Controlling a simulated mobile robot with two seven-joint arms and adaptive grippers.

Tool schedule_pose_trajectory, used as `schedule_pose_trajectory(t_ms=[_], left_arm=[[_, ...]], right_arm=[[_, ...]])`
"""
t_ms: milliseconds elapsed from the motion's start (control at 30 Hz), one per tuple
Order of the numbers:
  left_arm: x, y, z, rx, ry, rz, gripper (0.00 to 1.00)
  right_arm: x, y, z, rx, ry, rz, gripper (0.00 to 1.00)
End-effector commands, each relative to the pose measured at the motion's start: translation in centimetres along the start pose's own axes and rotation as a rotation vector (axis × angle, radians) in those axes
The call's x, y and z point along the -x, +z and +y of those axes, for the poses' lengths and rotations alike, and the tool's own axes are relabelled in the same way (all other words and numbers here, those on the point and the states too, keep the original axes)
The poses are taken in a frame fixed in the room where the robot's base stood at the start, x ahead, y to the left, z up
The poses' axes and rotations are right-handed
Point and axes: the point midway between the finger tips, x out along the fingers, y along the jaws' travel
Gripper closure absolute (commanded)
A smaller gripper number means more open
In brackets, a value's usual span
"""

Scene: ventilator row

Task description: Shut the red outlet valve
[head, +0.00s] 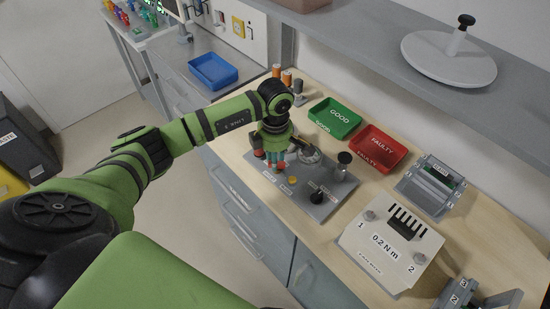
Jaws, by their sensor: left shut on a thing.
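My left gripper (275,164) points down over the left end of a grey panel (335,188) on the wooden bench top. It is shut, and small red parts of the red outlet valve (281,165) show at its fingertips. The gripper and wrist hide most of the valve, so I cannot tell how far its handle is turned. My right gripper is not in view.
The panel also carries an orange knob (293,180), a black knob (317,197) and a taller black-topped post (344,158). Green (336,118) and red (376,149) trays stand behind. A white 0.2 N m box (385,242) stands right. A grey shelf (370,55) overhangs the back.

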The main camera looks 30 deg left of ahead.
Motion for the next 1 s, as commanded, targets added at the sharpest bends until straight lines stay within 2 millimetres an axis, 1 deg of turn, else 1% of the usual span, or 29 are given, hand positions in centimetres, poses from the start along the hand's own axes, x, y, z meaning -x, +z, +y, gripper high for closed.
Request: schedule_pose_trajectory(t_ms=[33, 267, 600, 800, 1000], left_arm=[[-0.3, -0.1, 0.1, -0.019, 0.002, 0.002, 1.00], [-0.6, 0.1, 0.2, -0.170, 0.004, 0.001, 1.00], [-0.6, 0.2, 0.3, -0.455, 0.004, 0.001, 1.00], [-0.5, 0.3, 0.3, -0.592, 0.003, 0.002, 1.00], [-0.3, 0.4, 0.2, -0.684, 0.001, 0.002, 1.00]], right_arm=[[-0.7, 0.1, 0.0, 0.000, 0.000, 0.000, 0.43], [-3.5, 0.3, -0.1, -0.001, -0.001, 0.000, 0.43], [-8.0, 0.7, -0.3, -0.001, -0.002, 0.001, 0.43], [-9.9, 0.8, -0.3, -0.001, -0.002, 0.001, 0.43], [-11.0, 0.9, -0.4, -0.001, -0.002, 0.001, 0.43]])
